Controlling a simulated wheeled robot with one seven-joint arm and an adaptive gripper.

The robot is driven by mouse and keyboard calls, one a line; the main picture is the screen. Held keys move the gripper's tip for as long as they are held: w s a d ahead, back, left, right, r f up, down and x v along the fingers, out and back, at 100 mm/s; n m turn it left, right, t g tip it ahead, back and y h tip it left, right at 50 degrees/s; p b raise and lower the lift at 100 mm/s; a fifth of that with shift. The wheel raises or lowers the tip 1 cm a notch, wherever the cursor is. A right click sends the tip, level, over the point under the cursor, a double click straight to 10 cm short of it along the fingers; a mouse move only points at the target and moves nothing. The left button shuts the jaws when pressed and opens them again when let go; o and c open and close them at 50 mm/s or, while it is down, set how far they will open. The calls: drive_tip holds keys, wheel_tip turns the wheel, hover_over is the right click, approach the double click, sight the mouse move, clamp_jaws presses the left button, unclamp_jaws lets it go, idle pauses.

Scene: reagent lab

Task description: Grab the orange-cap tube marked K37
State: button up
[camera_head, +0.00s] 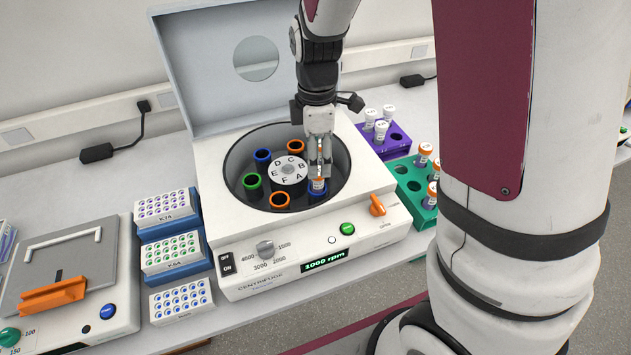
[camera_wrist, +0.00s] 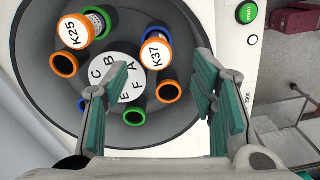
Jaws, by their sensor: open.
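The orange-cap tube marked K37 (camera_wrist: 156,54) stands in a blue-rimmed slot beside letter A of the centrifuge rotor (camera_head: 289,170). Its label reads clearly in the wrist view, and the orange cap also shows in the head view (camera_head: 318,184). My gripper (camera_head: 320,168) is open above this tube, its tips close to the cap. In the wrist view its two fingers (camera_wrist: 163,75) are spread wide and empty, with the K37 cap between and beyond them. Another orange-cap tube, K25 (camera_wrist: 73,30), stands in a green-rimmed slot; my gripper hides most of it in the head view.
The centrifuge lid (camera_head: 200,70) is raised behind the bowl. Empty orange, green and blue-rimmed slots surround the hub. A purple rack (camera_head: 396,141) and a green rack (camera_head: 405,180) with tubes stand right; several white tube boxes (camera_head: 172,254) stand left.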

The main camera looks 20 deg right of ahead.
sight(317, 188)
drive_tip(key=shift+w+d+f+p, duration=0.1)
drive_tip(key=shift+f+p, duration=0.15)
drive_tip(key=shift+f, duration=1.4)
drive_tip(key=shift+w+d+f+p, duration=0.1)
drive_tip(key=shift+f+p, duration=0.15)
drive_tip(key=shift+f, duration=1.4)
drive_tip(key=c, duration=0.9)
